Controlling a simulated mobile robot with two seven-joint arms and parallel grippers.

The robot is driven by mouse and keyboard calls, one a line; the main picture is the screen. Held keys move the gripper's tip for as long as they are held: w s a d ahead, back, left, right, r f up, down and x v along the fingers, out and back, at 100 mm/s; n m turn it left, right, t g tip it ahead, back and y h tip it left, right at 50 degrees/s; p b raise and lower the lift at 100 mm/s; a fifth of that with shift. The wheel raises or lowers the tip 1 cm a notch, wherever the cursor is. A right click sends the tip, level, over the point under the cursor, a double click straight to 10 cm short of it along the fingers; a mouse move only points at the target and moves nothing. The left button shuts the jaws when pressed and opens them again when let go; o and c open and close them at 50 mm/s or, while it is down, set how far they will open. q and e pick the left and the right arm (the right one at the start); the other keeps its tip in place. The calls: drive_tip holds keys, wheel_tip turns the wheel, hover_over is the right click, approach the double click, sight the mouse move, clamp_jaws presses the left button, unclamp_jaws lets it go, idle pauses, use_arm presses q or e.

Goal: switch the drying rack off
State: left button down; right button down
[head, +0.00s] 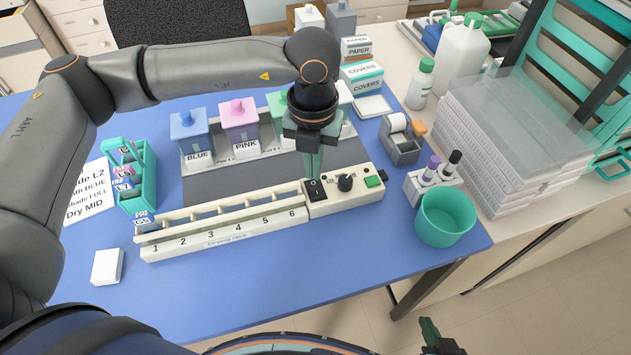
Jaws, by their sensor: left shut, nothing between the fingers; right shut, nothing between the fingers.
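The drying rack (222,240) is a long cream unit with slots numbered 1 to 6 along the front of the blue table. Its control box (343,199) at the right end carries a black rocker switch (315,189), a black knob (346,182) and a green button (372,181). My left gripper (313,176) points down with its shut, empty fingertips at or just above the rocker switch; whether they touch cannot be told. The rocker's position is unclear. My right gripper (430,330) is shut and empty at the bottom edge, below the table, away from the rack.
Blue (189,140) and pink (239,125) staining jars stand behind the rack. A teal slide holder (143,182) is at left. A marker stand (428,188) and green cup (445,217) stand right of the control box. Blue table in front of the rack is mostly clear.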

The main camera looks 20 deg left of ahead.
sight(313, 183)
use_arm(q)
wheel_tip(313, 183, up, 5)
drive_tip(key=shift+r+p, duration=0.15)
drive_tip(key=shift+p, duration=1)
